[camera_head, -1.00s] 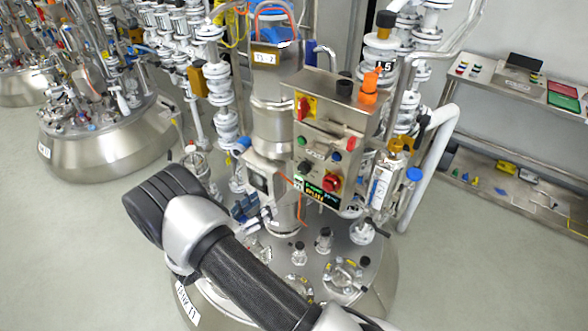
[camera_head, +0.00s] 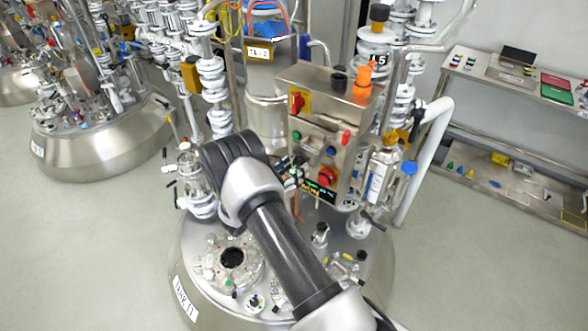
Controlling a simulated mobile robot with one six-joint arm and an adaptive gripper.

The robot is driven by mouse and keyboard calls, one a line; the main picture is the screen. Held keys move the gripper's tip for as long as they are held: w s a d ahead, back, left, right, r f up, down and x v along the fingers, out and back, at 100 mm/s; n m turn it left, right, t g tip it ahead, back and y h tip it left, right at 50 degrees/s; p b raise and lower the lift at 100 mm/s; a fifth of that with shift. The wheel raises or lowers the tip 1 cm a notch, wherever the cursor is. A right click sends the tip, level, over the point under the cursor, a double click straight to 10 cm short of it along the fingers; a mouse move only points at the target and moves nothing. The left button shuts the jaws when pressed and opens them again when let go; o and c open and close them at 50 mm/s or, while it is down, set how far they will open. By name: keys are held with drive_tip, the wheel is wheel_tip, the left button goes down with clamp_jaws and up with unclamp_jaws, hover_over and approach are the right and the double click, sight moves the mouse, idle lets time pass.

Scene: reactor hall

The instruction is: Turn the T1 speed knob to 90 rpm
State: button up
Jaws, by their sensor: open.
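The steel control box (camera_head: 322,112) stands on the tank labelled as T1. Its front has a red switch on yellow (camera_head: 297,102), small coloured buttons, a red mushroom button (camera_head: 327,175) and a small display (camera_head: 318,191) with green and orange text, too small to read. A black knob (camera_head: 338,80) sits on its top beside an orange part (camera_head: 362,80). I cannot tell which control is the T1 speed knob. My gripper (camera_head: 288,168) is partly hidden behind my dark wrist, just left of the box's lower front. It is open; contact with the box cannot be seen.
The tank lid (camera_head: 225,290) carries several ports and fittings below my arm. White pipes and a glass vessel (camera_head: 378,180) stand close right of the box. Another tank (camera_head: 95,150) is at left and a steel bench (camera_head: 500,190) at right. The floor between is clear.

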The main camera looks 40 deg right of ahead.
drive_tip(key=shift+w+d, duration=0.1)
drive_tip(key=shift+d, duration=0.2)
drive_tip(key=shift+c, duration=0.4)
drive_tip(key=c, duration=1)
